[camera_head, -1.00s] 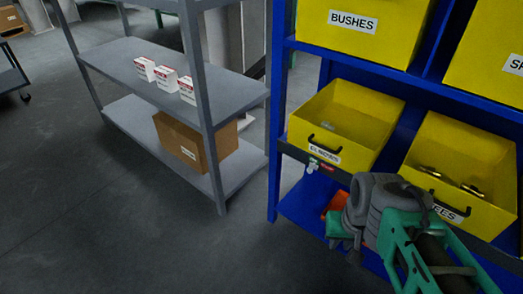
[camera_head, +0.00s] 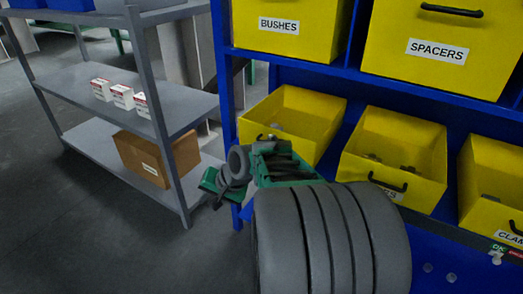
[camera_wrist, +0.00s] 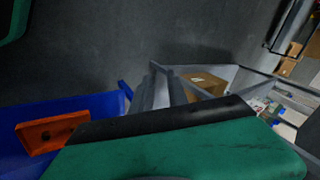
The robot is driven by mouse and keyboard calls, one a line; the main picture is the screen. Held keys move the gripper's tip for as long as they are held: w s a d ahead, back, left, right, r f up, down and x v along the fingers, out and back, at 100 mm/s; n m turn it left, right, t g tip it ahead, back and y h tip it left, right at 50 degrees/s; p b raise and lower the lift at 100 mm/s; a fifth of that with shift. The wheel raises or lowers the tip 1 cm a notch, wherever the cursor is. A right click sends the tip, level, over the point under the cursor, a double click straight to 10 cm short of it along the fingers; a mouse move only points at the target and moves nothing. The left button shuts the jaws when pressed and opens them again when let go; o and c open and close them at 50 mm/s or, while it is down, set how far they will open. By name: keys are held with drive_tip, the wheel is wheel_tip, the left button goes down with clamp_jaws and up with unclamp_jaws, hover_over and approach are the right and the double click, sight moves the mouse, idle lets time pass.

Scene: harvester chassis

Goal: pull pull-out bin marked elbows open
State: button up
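The yellow elbows bin (camera_head: 312,120) stands at the left end of the middle row of the blue rack in the head view. Part of its dark handle (camera_head: 265,138) shows on its front; my arm hides its label. Some small pale parts lie inside. My gripper (camera_head: 212,183) is seen small and partly hidden, left of and below the bin's front, by the rack's left post. It appears apart from the handle, and its fingers cannot be made out. A green and black part of mine fills the bottom of the wrist view; the bin is not seen there.
To the right are another yellow bin (camera_head: 395,155) and the clamps bin (camera_head: 492,185); bushes (camera_head: 290,25) and spacers (camera_head: 440,45) are above. A grey shelf (camera_head: 190,105) with a carton (camera_head: 155,158) stands left. An orange object (camera_wrist: 50,132) lies on blue shelving in the wrist view.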

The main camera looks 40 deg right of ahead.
drive_tip(key=s+d+r+m+t+h+b, duration=0.1)
drive_tip(key=d+r+m+t+b, duration=0.15)
drive_tip(key=d+m+t, duration=0.7)
drive_tip(key=s+d+r+m+g+h+b, duration=0.1)
drive_tip(key=d+r+m, duration=0.3)
drive_tip(key=d, duration=1.3)
drive_tip(key=shift+m+t, duration=0.25)
drive_tip(key=shift+m, duration=0.4)
drive_tip(key=b+x, duration=0.1)
drive_tip(key=x, duration=0.2)
drive_tip(key=f+b+x, duration=0.1)
drive_tip(key=x, duration=0.3)
drive_tip(key=shift+w+d+f, duration=0.15)
drive_tip(key=shift+w+f, duration=0.05)
drive_tip(key=shift+f, duration=0.05)
drive_tip(key=shift+w+r, duration=0.1)
drive_tip(key=shift+w, duration=0.15)
drive_tip(key=shift+c, duration=0.3)
clamp_jaws()
